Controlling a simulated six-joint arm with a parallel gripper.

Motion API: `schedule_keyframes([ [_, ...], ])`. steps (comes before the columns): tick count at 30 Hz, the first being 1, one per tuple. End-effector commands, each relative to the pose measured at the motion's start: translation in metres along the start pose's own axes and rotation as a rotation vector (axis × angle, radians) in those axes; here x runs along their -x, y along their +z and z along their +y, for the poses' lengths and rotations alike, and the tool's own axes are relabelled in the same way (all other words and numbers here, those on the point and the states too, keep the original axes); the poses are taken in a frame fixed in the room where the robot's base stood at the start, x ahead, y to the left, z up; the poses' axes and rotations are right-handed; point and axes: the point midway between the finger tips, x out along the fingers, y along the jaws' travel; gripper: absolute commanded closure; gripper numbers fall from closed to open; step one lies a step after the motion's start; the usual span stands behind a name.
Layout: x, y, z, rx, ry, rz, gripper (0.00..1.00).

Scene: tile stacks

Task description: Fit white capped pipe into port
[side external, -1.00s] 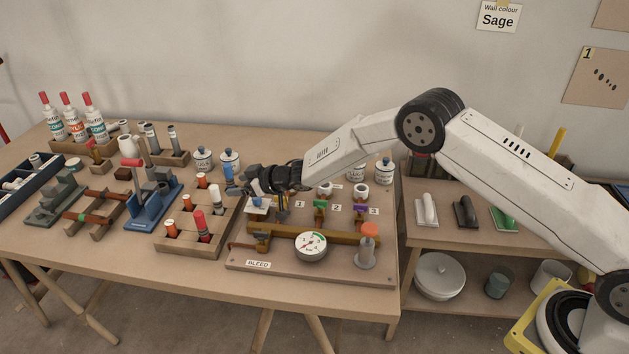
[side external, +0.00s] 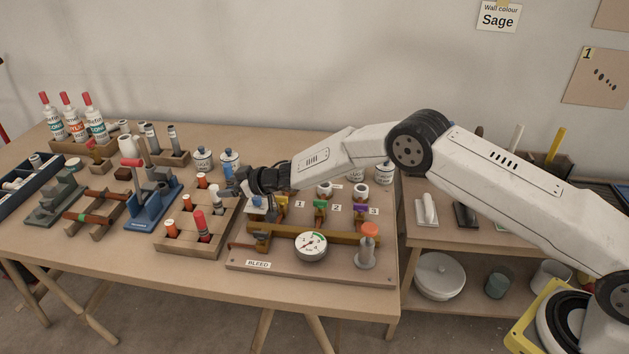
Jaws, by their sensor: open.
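A white pipe (side external: 216,193) stands upright in the wooden block (side external: 187,247), among pipes with orange and red caps. My gripper (side external: 236,184) is open just right of and above this white pipe, over the block's right edge, and appears apart from it. The pipe board (side external: 290,269) lies to the right, with ports numbered 1, 2 and 3. White-collared ports show behind numbers 2 (side external: 325,189) and 3 (side external: 361,191).
On the board stand a round gauge (side external: 310,246), a brass pipe (side external: 340,236), coloured valves and an orange-topped grey post (side external: 367,246). A blue stand (side external: 150,205) is left of the block.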

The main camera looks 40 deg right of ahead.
Motion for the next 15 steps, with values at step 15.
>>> schedule_keyframes([
  [15, -0.027, 0.001, -0.001, 0.001, -0.001, -0.002, 0.23],
])
